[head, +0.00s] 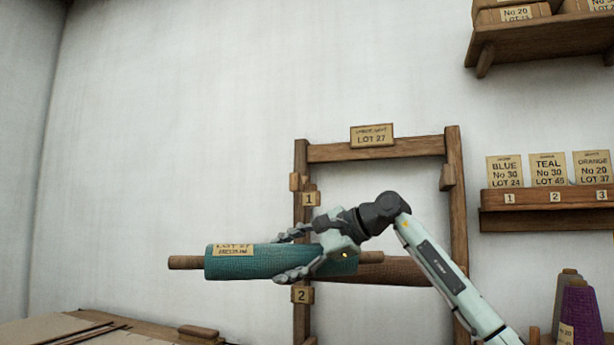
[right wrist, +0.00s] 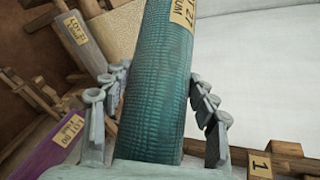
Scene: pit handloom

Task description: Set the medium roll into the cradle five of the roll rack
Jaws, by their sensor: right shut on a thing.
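The medium roll (head: 232,265) is wrapped in teal cloth, with a wooden core end and a paper label. In the head view it lies nearly level in front of the rack's left post. My right gripper (head: 280,258) is shut around its right part. The right wrist view shows the teal roll (right wrist: 155,105) between the fingers (right wrist: 158,90). The roll rack (head: 375,150) is an upright wooden frame with a "LOT 27" sign. Its cradle tags 1 (head: 310,199) and 2 (head: 302,295) show; no tag five is readable. My left gripper is out of view.
A brown roll (head: 395,271) lies across the rack behind my gripper. A shelf with lot cards (head: 545,197) and thread cones (head: 582,315) stand at right. Boards (head: 90,328) lie at lower left. The right wrist view shows a purple labelled roll (right wrist: 45,150) at lower left.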

